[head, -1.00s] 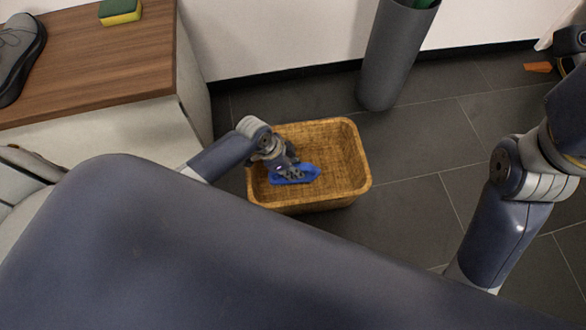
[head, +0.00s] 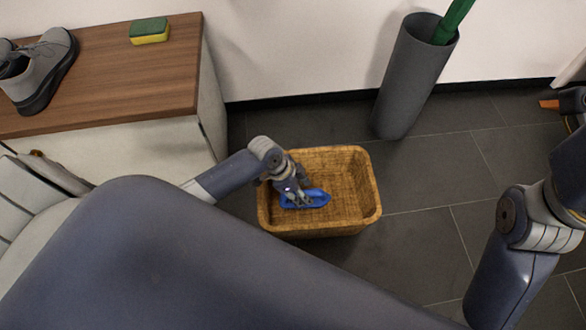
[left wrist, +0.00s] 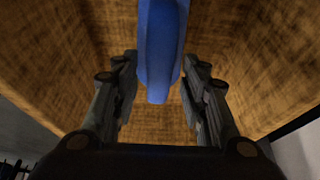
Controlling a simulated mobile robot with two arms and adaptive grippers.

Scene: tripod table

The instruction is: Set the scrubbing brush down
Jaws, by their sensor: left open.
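The blue scrubbing brush (head: 318,198) is inside the wicker basket (head: 368,190) on the floor, in its left part. My left gripper (head: 297,200) reaches down into the basket at the brush. In the left wrist view the brush (left wrist: 160,50) lies between the two open fingers (left wrist: 163,100), with a gap visible on each side. Whether the brush touches the basket floor is hard to tell. My right arm is at the right edge, with its dark gripper (head: 572,101) partly cut off and its jaws unclear.
A wooden-topped bench (head: 110,80) at upper left holds a grey shoe (head: 45,70) and a green and yellow sponge (head: 149,31). A tall grey bin (head: 410,80) with a green object stands behind the basket. An orange item (head: 548,103) shows at the right. Tiled floor right of the basket is clear.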

